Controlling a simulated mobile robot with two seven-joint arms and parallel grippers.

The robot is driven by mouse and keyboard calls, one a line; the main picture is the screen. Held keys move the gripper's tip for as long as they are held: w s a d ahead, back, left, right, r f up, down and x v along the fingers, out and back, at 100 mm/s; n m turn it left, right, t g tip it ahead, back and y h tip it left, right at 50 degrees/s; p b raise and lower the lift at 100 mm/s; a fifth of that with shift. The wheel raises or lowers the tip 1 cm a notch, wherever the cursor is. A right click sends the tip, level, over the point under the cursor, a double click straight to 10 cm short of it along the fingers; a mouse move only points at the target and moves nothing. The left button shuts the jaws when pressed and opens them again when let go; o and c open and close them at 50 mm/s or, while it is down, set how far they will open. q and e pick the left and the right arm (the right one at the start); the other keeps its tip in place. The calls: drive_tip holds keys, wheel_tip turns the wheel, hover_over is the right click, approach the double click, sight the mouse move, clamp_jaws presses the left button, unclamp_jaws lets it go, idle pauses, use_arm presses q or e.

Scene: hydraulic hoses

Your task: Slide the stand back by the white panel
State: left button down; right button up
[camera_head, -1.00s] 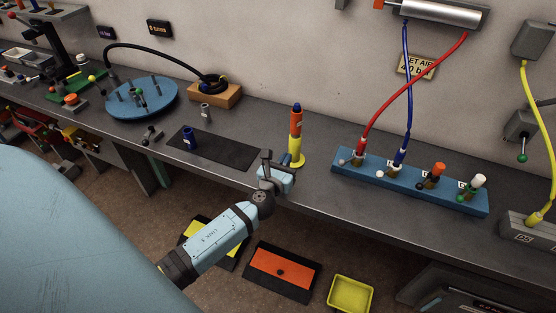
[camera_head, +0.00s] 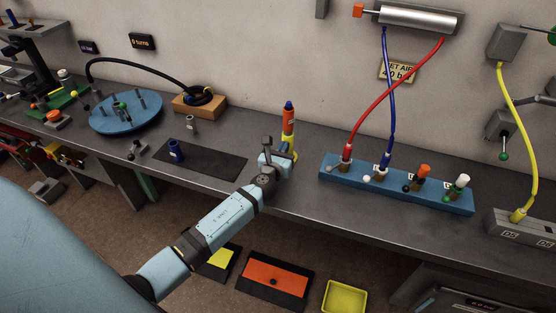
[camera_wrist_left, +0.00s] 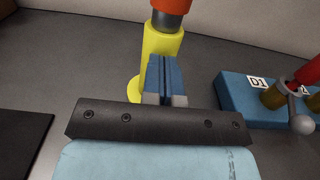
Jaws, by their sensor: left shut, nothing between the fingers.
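The stand (camera_head: 289,128) is upright on the grey bench, with an orange upper part, a dark blue top and a yellow lower part. A small white patch shows on its orange part in the head view. In the left wrist view the yellow part of the stand (camera_wrist_left: 160,42) and its round yellow foot rise just beyond my fingers. My left gripper (camera_head: 283,158) is shut and empty, low in front of the stand. Its blue fingers (camera_wrist_left: 163,80) overlap the yellow column in the wrist view; I cannot tell whether they touch it. My right gripper is not in view.
A blue block (camera_head: 397,184) with several fittings stands right of the stand; red and blue hoses rise from it. A dark mat (camera_head: 215,163) with a blue cup (camera_head: 176,150) lies left. Bare bench separates the stand from the wall.

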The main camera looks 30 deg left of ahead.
sight(292, 132)
use_arm(q)
drive_tip(key=b+x, duration=0.1)
drive_tip(key=x, duration=0.8)
drive_tip(key=shift+s+b, duration=0.1)
drive_tip(key=shift+b, duration=0.25)
drive_tip(key=shift+s+f, duration=0.1)
